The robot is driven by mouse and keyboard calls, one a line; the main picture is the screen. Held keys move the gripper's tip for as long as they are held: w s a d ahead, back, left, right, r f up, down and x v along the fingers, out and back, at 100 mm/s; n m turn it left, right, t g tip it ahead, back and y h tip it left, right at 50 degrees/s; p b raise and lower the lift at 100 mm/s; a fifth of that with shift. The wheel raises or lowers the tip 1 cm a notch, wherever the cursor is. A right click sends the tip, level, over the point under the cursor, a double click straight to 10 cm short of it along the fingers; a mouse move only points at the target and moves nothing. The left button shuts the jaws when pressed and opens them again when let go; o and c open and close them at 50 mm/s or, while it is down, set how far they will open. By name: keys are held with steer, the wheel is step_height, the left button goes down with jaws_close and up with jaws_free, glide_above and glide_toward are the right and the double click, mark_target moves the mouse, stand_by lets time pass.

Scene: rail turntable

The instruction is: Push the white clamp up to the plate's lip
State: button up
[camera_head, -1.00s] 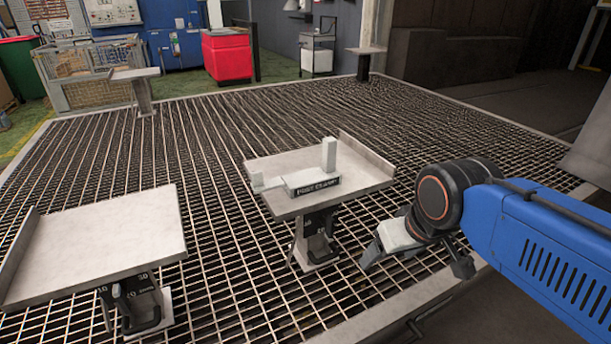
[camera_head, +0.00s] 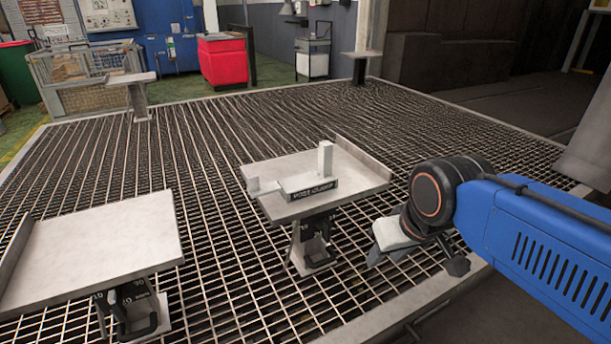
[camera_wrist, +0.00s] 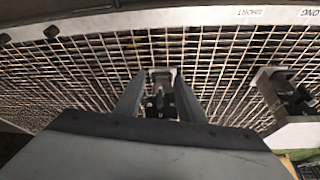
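The white clamp (camera_head: 302,184) lies on the middle plate (camera_head: 345,190), with a tall post at its right end and a dark lettered label on its front. The plate's lip (camera_head: 362,162) stands up along the right far edge, with bare plate between it and the clamp's post. My gripper (camera_head: 384,254) is to the right of the plate and below its level, touching neither plate nor clamp. In the wrist view my gripper (camera_wrist: 160,92) has its two fingers apart with nothing held. The clamp cannot be made out in the wrist view.
Another lipped plate (camera_head: 100,240) stands empty at the left front. Two small plates stand farther back, at the left (camera_head: 128,79) and right (camera_head: 362,54). The grating (camera_head: 225,220) lies below the plates. A pale frame edge (camera_wrist: 190,18) carries SHORT and LONG labels in the wrist view.

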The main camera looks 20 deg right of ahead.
steer(key=shift+m, duration=0.8)
steer(key=w+r, duration=0.2)
steer(key=w, duration=0.1)
steer(key=shift+a+r, duration=0.25)
steer(key=shift+r, duration=0.15)
jaws_close()
step_height(320, 180, up, 11)
steer(key=m+g, duration=0.5)
steer(key=m, duration=0.9)
glide_above(316, 177)
steer(key=a, duration=0.4)
steer(key=f, duration=0.8)
steer(key=shift+s+f, duration=0.3)
steer(key=shift+s, duration=0.05)
steer(key=shift+w+d+f, duration=0.1)
steer(key=shift+d, duration=0.45)
steer(key=shift+w+d+f, duration=0.1)
steer(key=shift+d, duration=0.4)
steer(key=shift+w+d, duration=0.2)
steer(key=shift+d, duration=0.75)
